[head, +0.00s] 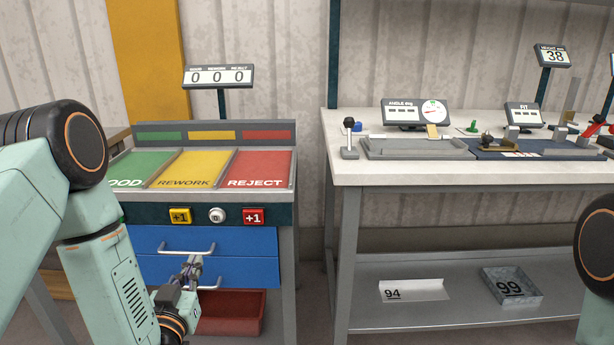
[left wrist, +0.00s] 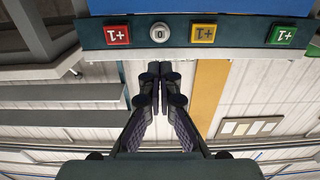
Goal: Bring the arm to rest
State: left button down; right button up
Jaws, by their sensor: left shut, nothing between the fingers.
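My left arm comes in from the left in the head view, bent downward. My left gripper (head: 193,265) is in front of the blue drawers (head: 150,270), below the button strip, close to a drawer handle. I cannot tell whether it touches the handle. In the left wrist view the fingers (left wrist: 160,76) are together at their tips with nothing between them. That view is upside down and shows the red (left wrist: 117,34), white (left wrist: 157,33), yellow (left wrist: 203,33) and green (left wrist: 282,35) buttons beyond the fingertips. My right gripper is out of view.
The sorting station has green, yellow and red trays (head: 256,169) and a counter display (head: 218,77) reading 0 0 0. A red bin (head: 232,312) sits under the drawers. A workbench (head: 345,175) with gauges stands right, its lower shelf holding parts marked 94 and 99. A gap separates the two.

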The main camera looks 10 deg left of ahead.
pick_arm(q)
jog(key=s+d+f+g+h, duration=0.2)
jog(key=s+d+f+g, duration=0.3)
jog(key=f, duration=0.3)
jog(key=s+d+f+g+h, duration=0.2)
jog(key=s+f+g, duration=0.3)
jog(key=s+f, duration=0.3)
jog(key=s+d+f+m+g, duration=0.1)
jog(key=s+d+f+g, duration=0.1)
jog(key=s, duration=0.7)
jog(key=s+d+f+m+g+p, duration=0.1)
jog(key=s+d+f+g, duration=0.1)
jog(key=s+g, duration=0.3)
jog(key=s+f, duration=0.1)
jog(key=s, duration=0.3)
jog(key=shift+s+d+f, duration=0.15)
jog(key=shift+s, duration=0.25)
